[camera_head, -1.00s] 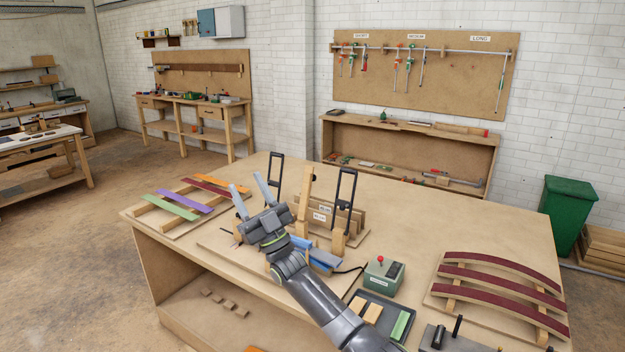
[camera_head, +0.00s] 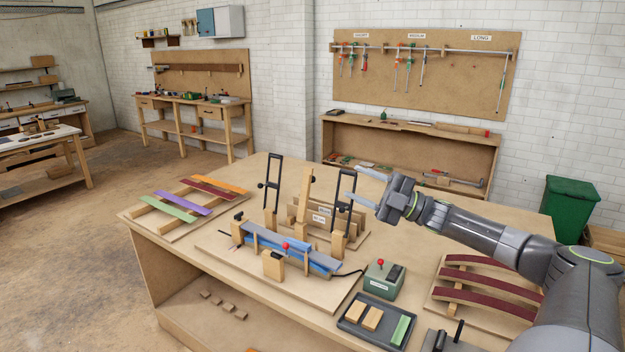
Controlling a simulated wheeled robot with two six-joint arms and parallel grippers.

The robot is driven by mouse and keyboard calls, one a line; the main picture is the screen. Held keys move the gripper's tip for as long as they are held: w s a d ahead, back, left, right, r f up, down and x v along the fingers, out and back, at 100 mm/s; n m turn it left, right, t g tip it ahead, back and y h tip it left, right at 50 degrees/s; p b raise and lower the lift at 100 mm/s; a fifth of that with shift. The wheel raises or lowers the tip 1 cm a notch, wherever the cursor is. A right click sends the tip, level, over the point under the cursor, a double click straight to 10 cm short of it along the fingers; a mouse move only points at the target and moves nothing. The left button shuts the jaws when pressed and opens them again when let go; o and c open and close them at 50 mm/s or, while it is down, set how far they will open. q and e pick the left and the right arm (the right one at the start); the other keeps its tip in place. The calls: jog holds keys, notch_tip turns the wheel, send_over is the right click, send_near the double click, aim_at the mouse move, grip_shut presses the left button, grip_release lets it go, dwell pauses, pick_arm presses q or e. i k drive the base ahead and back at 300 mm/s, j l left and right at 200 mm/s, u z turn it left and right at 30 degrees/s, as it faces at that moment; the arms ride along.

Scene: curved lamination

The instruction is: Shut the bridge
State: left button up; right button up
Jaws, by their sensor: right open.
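The bending fixture stands on a wooden base board (camera_head: 310,287) in the middle of the table. Blue strips (camera_head: 290,254) lie across it, with a wooden block with a red knob (camera_head: 273,264) in front. A wooden bar (camera_head: 305,195) stands upright behind the strips; it looks like the raised bridge, but I cannot be sure. Black frames stand upright at its left (camera_head: 272,185) and right (camera_head: 343,205). My right gripper (camera_head: 354,183) is open and empty, its fingers pointing left near the top of the right black frame; I cannot tell if they touch. My left gripper is out of view.
A green control box (camera_head: 384,280) with a red knob and a dark tray (camera_head: 351,316) with blocks are at the front right. Curved dark-red strips (camera_head: 490,282) lie on a rack at right. Coloured strips (camera_head: 183,203) lie at left. Labelled boards (camera_head: 325,214) stand behind the fixture.

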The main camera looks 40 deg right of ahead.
aim_at(307, 178)
jog(key=i+l, duration=0.25)
jog(key=l, duration=0.15)
jog(key=i+l, duration=0.2)
jog(key=l, duration=0.2)
jog(key=i+l, duration=0.25)
jog(key=l, duration=0.15)
jog(key=i+l, duration=0.25)
jog(key=l, duration=0.15)
